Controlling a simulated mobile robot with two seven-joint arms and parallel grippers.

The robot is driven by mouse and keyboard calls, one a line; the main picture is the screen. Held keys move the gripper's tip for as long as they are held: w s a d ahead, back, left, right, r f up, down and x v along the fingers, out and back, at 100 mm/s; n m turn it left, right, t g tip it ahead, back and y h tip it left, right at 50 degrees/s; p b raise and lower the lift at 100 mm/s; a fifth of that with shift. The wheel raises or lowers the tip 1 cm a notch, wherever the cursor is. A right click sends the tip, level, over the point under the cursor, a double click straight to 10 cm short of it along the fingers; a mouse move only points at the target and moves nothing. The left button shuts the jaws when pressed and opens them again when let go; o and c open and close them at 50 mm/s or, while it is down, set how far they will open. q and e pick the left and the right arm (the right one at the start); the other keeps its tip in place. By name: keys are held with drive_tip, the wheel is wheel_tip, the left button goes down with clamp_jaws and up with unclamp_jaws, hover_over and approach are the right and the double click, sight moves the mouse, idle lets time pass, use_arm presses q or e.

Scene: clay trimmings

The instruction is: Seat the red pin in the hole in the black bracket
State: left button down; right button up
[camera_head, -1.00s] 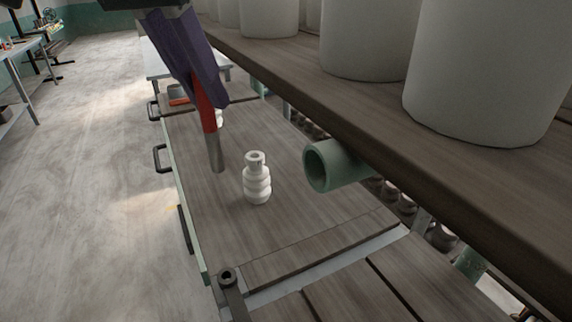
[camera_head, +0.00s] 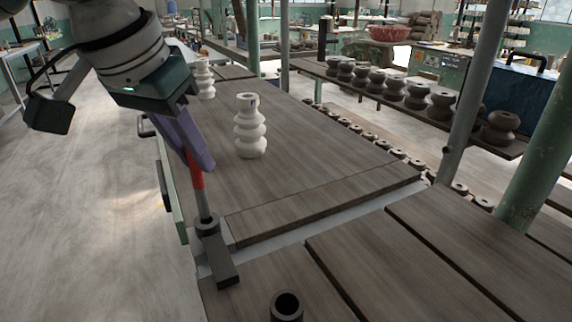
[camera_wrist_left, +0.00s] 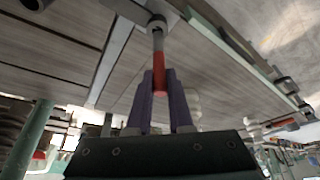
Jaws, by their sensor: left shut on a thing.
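My left gripper (camera_head: 198,166) has purple fingers shut on the red pin (camera_head: 197,182), which points down with its grey metal shaft lowest. The black bracket (camera_head: 219,262) lies at the near left corner of the table, a flat bar with a round ring at its far end. The shaft's lower end meets this ring, and how deep it sits in the hole is hidden. In the left wrist view the red pin (camera_wrist_left: 159,76) lies between the fingers (camera_wrist_left: 158,85), its shaft running to the bracket's ring (camera_wrist_left: 157,20). My right gripper is not in view.
White ribbed bottles (camera_head: 250,128) stand on the wooden tabletop (camera_head: 290,150) beyond the gripper. A dark open cylinder (camera_head: 287,304) stands at the front. A green post (camera_head: 540,160) rises at right. A shelf of dark pots (camera_head: 415,97) stands behind.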

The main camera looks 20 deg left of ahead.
sight(194, 181)
use_arm(q)
wheel_tip(194, 181, down, 5)
drive_tip(key=shift+f+b, duration=0.1)
drive_tip(key=shift+b, duration=0.4)
drive_tip(key=shift+f, duration=0.1)
drive_tip(key=shift+f, duration=0.15)
drive_tip(key=c, duration=0.8)
unclamp_jaws()
